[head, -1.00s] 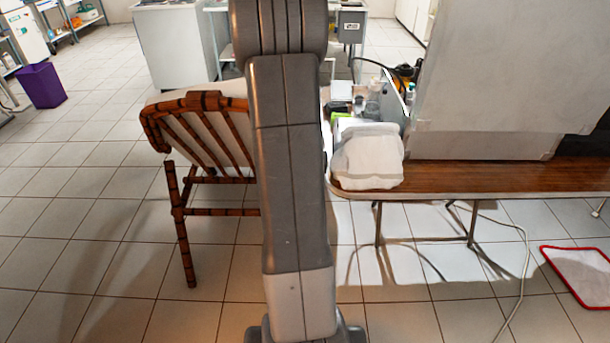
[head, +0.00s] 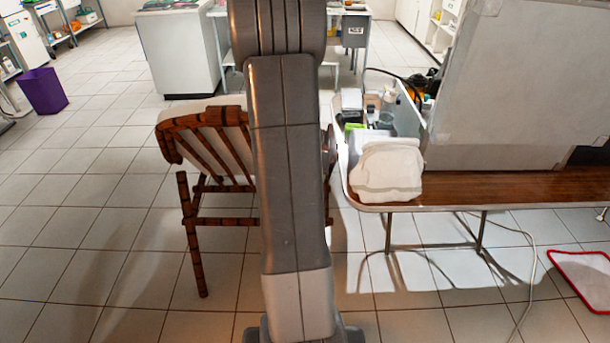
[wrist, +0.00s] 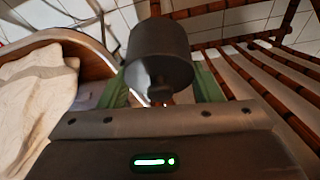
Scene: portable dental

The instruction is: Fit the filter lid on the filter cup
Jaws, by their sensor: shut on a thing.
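In the wrist view my gripper (wrist: 162,78) has its green fingers shut on a dark grey, round, drum-like piece with a small knob facing the camera. I take this piece to be the filter lid (wrist: 160,52). It is held in the air, between the table edge and the chair. In the head view my own arm hides the gripper and the held piece. I cannot pick out the filter cup for certain; small items (head: 387,115) at the table's far left end are too small to tell apart.
A wooden table (head: 480,186) at right carries a white cloth bundle (head: 387,170) at its near left corner and a large grey panel (head: 510,85). A bamboo chair (head: 208,140) stands left of my arm, close to the table. A purple bin (head: 43,91) stands far left. Floor at front left is clear.

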